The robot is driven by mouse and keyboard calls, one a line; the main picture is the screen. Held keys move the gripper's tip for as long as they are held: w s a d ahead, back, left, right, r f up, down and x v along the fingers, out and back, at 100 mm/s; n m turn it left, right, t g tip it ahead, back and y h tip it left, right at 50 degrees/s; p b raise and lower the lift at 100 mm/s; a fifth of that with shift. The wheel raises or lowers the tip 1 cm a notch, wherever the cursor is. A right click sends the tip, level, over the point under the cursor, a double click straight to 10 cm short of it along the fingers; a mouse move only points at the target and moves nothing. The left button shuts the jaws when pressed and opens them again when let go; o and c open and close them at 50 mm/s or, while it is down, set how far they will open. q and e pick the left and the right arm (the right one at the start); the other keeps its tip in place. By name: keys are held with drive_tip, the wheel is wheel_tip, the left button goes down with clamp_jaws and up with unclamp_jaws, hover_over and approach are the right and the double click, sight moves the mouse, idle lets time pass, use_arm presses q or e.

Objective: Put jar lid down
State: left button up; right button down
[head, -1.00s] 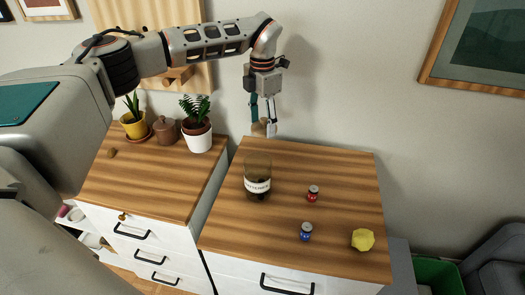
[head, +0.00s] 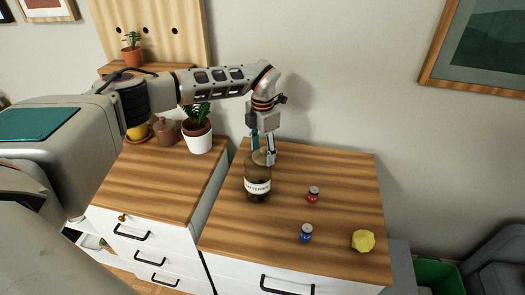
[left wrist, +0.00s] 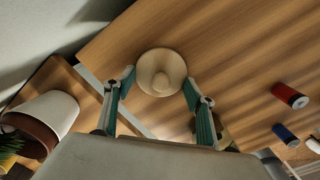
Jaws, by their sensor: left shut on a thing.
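The jar lid (head: 262,158) is a pale wooden disc with a round knob, and it also shows in the left wrist view (left wrist: 161,68). My left gripper (head: 265,152) points down and is shut on the lid, with a fingertip on each side of it. In the head view the lid overlaps the top of the dark glass jar (head: 257,193), which stands upright with a white label. I cannot tell whether the lid touches the jar's rim. My right gripper is not in view.
A red battery (head: 313,194), a blue battery (head: 306,233) and a yellow faceted object (head: 363,240) sit right of the jar on the wooden top (head: 345,170). Potted plants stand on the left cabinet, including a white pot (head: 198,142). The back right is clear.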

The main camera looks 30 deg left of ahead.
sight(263, 149)
use_arm(q)
drive_tip(key=shift+f, duration=0.15)
drive_tip(key=o, duration=1.1)
wheel_tip(263, 149, up, 12)
drive_tip(key=shift+r, duration=0.15)
